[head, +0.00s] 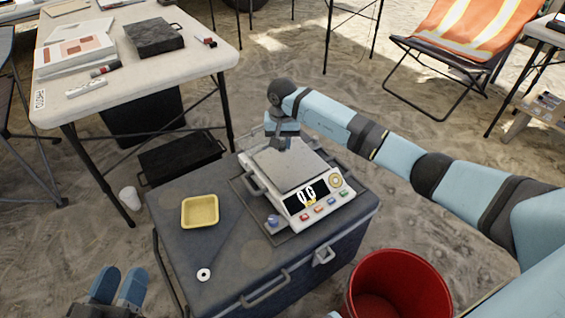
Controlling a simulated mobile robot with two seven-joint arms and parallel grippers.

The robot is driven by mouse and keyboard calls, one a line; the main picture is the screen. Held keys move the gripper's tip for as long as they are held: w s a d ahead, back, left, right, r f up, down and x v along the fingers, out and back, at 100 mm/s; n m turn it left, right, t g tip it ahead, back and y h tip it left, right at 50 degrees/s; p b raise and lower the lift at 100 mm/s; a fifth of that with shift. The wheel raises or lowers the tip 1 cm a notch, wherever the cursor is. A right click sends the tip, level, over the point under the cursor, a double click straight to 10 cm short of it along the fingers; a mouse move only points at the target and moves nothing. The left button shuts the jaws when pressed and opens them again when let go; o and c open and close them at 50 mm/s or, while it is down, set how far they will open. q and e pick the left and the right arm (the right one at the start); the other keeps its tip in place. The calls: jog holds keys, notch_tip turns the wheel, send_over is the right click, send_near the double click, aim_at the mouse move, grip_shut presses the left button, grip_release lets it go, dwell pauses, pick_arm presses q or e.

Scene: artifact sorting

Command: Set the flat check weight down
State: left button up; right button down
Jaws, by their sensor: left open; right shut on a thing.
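My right gripper (284,134) points down over the back edge of the scale's pan (287,167). It is shut on what seems to be the flat check weight, of which only a small dark grey part shows under the fingers; I cannot tell whether it touches the pan. The white scale (334,208) stands on a dark blue chest, and its display reads 0.0. My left gripper (118,290) is open and empty at the lower left, beside the chest.
On the chest (180,245) are a yellow tray (200,211) and a small white ring (203,274). A red bucket (400,285) stands at the front right. A cream table (205,62) with a dark box (154,36) stands at the back left. The chest's front left is mostly clear.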

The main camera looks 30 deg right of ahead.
aim_at(282, 165)
pick_arm(q)
jog(key=shift+d+f+g+b, duration=0.1)
jog(key=shift+f+g+b, duration=0.7)
jog(key=shift+f, duration=0.85)
pick_arm(e)
jog(key=shift+f, duration=3.25)
jog(key=shift+f, duration=0.2)
jog(key=c, duration=1)
grip_release()
pick_arm(q)
jog(key=shift+f+m, duration=0.1)
jog(key=shift+m, duration=0.2)
pick_arm(e)
jog(key=shift+r, duration=0.1)
pick_arm(q)
jog(key=r+t+p, duration=0.1)
jog(key=r, duration=0.2)
jog(key=r+t+p, duration=0.1)
jog(key=r+p, duration=0.1)
jog(key=shift+a+r+n, duration=0.2)
jog(key=shift+r+n, duration=0.2)
pick_arm(e)
notch_tip(282, 165, up, 12)
jog(key=shift+r, duration=0.1)
pick_arm(q)
jog(key=shift+p, duration=0.3)
